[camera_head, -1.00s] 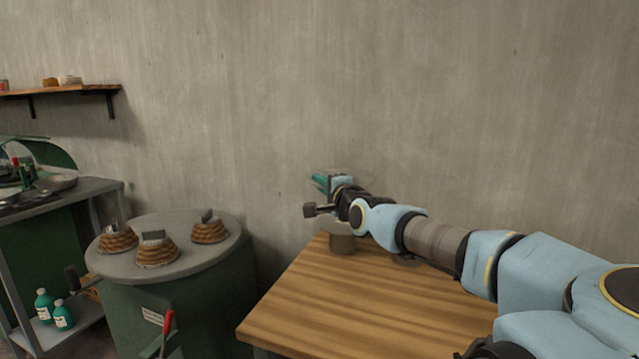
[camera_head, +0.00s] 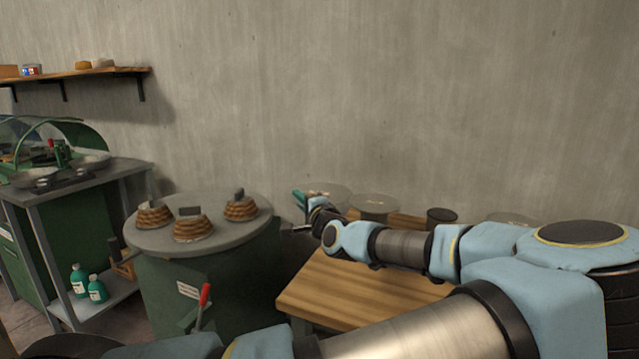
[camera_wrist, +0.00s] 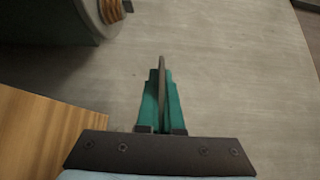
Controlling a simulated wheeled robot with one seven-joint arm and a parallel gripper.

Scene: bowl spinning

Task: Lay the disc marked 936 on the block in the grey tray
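My gripper (camera_head: 300,199) has green fingers and is at the far end of my outstretched arm, above the wooden table's far left corner. In the wrist view the fingers (camera_wrist: 162,95) are closed on a thin grey-brown disc (camera_wrist: 162,66), seen edge-on. In the head view a pale round disc (camera_head: 335,192) shows at the fingers, tilted little. No mark is readable, so I cannot tell whether it is 936. I cannot make out the grey tray or its block in either view.
The wooden table (camera_head: 345,292) lies under my arm. Round-topped things (camera_head: 375,203) and a dark pot (camera_head: 441,215) stand behind my arm. At left is a green drum (camera_head: 235,285) with several coiled-rope pieces on its grey top. A wall closes the back.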

